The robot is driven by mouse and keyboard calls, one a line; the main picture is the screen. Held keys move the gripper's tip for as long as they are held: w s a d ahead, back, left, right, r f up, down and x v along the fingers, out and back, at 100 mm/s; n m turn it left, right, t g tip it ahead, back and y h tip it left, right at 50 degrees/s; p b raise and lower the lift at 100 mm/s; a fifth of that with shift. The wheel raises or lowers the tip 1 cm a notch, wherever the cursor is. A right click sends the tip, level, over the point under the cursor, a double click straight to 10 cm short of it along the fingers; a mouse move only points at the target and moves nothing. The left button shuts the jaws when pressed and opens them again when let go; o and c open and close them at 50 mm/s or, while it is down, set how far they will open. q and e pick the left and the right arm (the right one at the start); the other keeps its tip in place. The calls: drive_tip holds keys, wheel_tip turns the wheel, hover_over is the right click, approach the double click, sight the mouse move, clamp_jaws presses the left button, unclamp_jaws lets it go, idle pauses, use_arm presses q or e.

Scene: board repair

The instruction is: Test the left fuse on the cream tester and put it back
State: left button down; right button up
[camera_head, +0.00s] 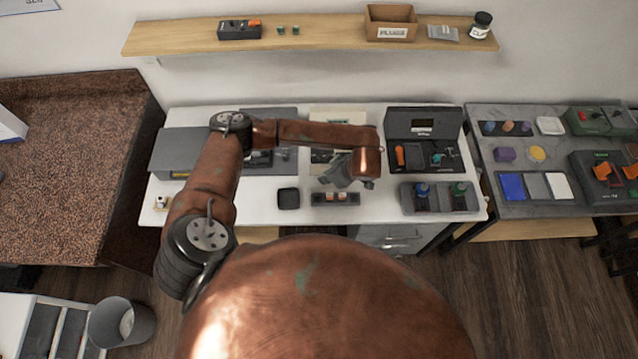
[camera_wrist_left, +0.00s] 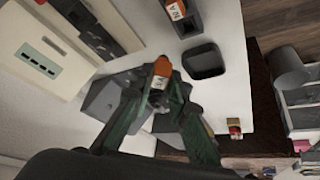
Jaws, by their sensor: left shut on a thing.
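My left gripper (camera_head: 347,180) is above the middle of the white bench. In the left wrist view, its green fingers (camera_wrist_left: 160,92) are shut on an orange-ended fuse (camera_wrist_left: 162,70), held off the bench. The cream tester (camera_head: 337,116) is behind the gripper, partly hidden by my arm. It also shows at the left of the wrist view (camera_wrist_left: 62,80), with a green display strip. The dark fuse holder (camera_head: 350,199) lies at the bench front with small pale and orange parts in it. In the wrist view, a labelled orange fuse (camera_wrist_left: 176,10) sits in it. My right gripper is out of view.
A small black dish (camera_head: 288,198) lies left of the holder. An open dark case (camera_head: 424,125) and a rack of bottles (camera_head: 440,206) stand to the right. A grey box (camera_head: 180,152) is at the left. A wooden shelf (camera_head: 310,38) runs above.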

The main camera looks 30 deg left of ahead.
use_arm(q)
drive_tip(key=shift+s+a+f+n+g+b, duration=0.35)
drive_tip(key=shift+f+n, duration=0.35)
drive_tip(key=shift+f, duration=0.45)
drive_tip(key=shift+s+a+f+n+g+b, duration=0.1)
drive_tip(key=shift+s+f+n+g, duration=0.45)
drive_tip(key=shift+f, duration=0.6)
drive_tip(key=shift+s+a+f+n+g+b, duration=0.2)
drive_tip(key=shift+s+f+n, duration=0.3)
drive_tip(key=shift+f+n, duration=0.5)
drive_tip(key=shift+f+b, duration=0.8)
drive_tip(key=shift+f, duration=0.25)
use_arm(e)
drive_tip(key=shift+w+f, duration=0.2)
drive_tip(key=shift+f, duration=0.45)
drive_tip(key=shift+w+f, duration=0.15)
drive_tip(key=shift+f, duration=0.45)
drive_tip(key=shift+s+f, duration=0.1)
use_arm(q)
drive_tip(key=shift+f+b, duration=0.95)
drive_tip(key=shift+b, duration=0.1)
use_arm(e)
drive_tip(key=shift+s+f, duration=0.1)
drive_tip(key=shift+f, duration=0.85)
use_arm(q)
drive_tip(key=c, duration=1.8)
unclamp_jaws()
drive_tip(key=shift+o, duration=0.4)
